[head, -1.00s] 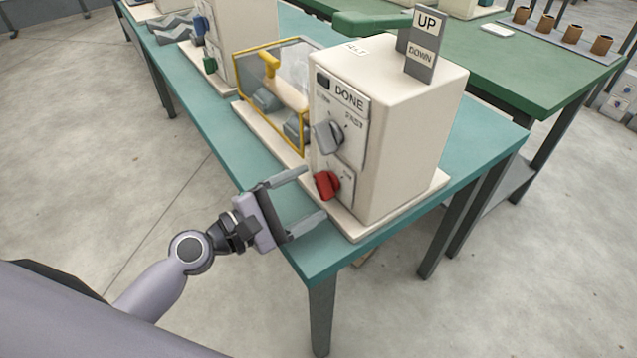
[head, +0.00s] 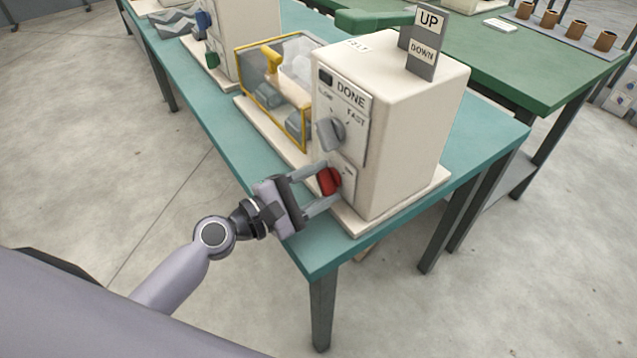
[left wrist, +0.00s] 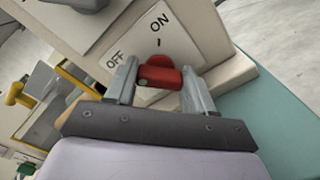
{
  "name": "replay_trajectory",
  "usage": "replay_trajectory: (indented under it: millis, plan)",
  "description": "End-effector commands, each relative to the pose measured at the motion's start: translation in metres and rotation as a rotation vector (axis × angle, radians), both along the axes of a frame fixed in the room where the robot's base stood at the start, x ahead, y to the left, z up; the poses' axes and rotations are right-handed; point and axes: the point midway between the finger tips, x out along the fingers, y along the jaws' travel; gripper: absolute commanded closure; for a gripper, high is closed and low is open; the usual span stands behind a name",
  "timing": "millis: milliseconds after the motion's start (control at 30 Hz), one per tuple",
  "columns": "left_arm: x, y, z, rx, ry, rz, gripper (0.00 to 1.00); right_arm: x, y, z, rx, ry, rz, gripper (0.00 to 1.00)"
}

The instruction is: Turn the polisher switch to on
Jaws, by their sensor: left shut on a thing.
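The red switch (head: 329,180) is a knob low on the front panel of a cream machine (head: 410,130). It also shows in the left wrist view (left wrist: 158,74), below a plate marked OFF on the left and ON at the upper right. I cannot tell for sure which mark the knob points to. My left gripper (head: 327,186) has one finger on each side of the red switch and is shut on it. In the left wrist view the fingers (left wrist: 160,70) flank the knob. My right gripper is not in view.
A grey SLOW/FAST knob (head: 331,134) sits just above the red switch. A yellow-framed clear guard (head: 270,85) stands left of the machine. An UP/DOWN sign (head: 425,45) rises from its top. The teal table's front edge (head: 320,265) is below my gripper.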

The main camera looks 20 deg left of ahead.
Motion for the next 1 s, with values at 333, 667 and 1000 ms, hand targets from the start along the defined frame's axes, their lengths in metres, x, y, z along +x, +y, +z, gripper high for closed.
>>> replay_trajectory:
  millis: [333, 667, 1000]
  plan:
    - [0.000, 0.000, -0.001, 0.093, -0.075, -0.001, 0.77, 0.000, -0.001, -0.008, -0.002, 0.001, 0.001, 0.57]
    - [0.000, -0.001, -0.003, 0.317, -0.251, -0.001, 0.77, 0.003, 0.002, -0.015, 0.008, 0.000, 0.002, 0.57]
    - [-0.001, -0.002, -0.004, 0.573, -0.450, -0.002, 0.77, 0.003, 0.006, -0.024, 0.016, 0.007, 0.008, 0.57]
